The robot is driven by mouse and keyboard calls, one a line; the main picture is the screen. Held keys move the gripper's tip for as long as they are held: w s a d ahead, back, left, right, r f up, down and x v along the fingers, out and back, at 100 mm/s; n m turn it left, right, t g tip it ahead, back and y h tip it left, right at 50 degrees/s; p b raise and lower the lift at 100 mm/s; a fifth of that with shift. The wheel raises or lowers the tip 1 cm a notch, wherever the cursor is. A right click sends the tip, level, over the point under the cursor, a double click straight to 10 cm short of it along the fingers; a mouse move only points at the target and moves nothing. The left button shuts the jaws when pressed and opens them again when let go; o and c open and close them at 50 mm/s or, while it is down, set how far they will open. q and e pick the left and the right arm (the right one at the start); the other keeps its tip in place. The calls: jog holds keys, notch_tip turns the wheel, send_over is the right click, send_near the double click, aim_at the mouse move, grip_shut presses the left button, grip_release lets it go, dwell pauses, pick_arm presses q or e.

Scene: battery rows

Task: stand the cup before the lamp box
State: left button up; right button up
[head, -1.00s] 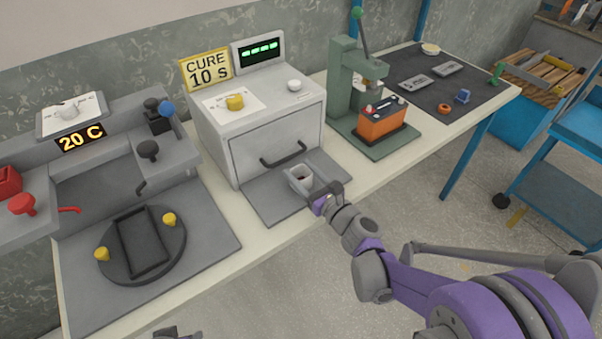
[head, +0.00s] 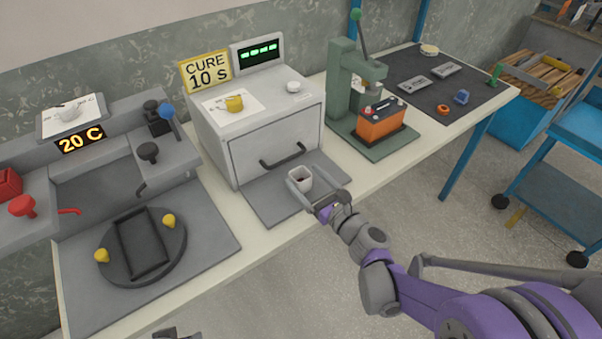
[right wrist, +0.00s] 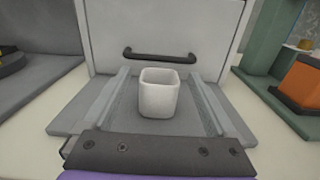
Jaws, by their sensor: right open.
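The cup (head: 299,179), small, whitish and square with rounded corners, stands upright on the grey plate before the lamp box (head: 265,125). The lamp box is a pale grey cabinet with a closed front door and a dark handle. My right gripper (head: 304,184) is open, with one finger on each side of the cup. In the right wrist view the cup (right wrist: 158,98) stands between the fingers, with a gap on both sides. Only a bit of what looks like my left gripper (head: 176,334) shows at the bottom edge, and its jaws are hidden.
A yellow sign (head: 206,72) reads CURE 10 S. A green press (head: 343,90) with an orange battery (head: 381,121) stands right of the box. A round turntable (head: 142,245) lies to the left. The grey plate (head: 262,208) has bare room around the cup.

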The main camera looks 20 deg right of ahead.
jog(key=v, duration=0.9)
jog(key=shift+s, duration=0.2)
jog(key=shift+d, duration=0.1)
